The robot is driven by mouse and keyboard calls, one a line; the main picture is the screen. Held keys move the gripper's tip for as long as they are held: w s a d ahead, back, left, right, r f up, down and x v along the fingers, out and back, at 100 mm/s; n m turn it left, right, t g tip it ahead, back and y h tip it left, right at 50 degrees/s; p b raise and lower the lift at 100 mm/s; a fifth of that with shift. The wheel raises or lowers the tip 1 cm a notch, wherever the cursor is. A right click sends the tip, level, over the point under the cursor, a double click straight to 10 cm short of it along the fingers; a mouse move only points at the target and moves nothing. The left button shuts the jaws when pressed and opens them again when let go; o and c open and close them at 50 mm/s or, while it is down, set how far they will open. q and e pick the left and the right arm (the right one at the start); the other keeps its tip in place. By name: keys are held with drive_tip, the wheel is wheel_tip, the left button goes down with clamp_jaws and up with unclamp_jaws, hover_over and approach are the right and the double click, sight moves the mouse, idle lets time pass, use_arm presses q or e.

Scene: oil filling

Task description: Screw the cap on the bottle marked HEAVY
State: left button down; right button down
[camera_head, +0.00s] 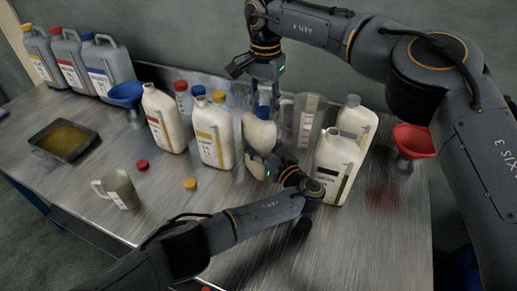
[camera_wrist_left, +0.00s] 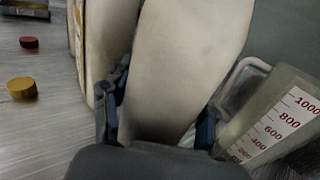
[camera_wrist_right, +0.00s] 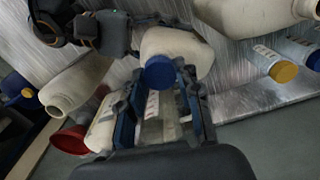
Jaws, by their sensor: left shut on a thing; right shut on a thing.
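A white bottle (camera_head: 259,132) stands near the middle of the bench; its label and any HEAVY marking are hidden from view. My left gripper (camera_head: 268,163) is shut around its body, with one finger on each side in the left wrist view (camera_wrist_left: 160,115). A blue cap (camera_wrist_right: 159,72) is at the top of this bottle, and the cap also shows in the head view (camera_head: 264,112). My right gripper (camera_head: 263,98) is above the bottle, pointing down, with its fingertips shut on the cap. Whether the cap is fully seated on the neck cannot be told.
White jugs (camera_head: 213,135) stand close on the left and open white bottles (camera_head: 338,165) on the right. A clear measuring jug (camera_head: 303,118) is just behind right. A yellow cap (camera_head: 190,184) and a red cap (camera_head: 142,165) lie on the bench. A red funnel (camera_head: 413,141) stands far right.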

drive_tip(key=m, duration=0.6)
drive_tip(key=shift+m, duration=0.4)
drive_tip(key=m, duration=0.6)
drive_tip(key=shift+m, duration=0.3)
drive_tip(key=m, duration=1)
drive_tip(key=shift+m, duration=0.3)
drive_tip(key=m, duration=0.6)
drive_tip(key=shift+f+m, duration=0.1)
drive_tip(key=shift+m, duration=0.2)
drive_tip(key=m, duration=1.7)
drive_tip(key=c, duration=0.8)
unclamp_jaws()
drive_tip(key=shift+c, duration=0.2)
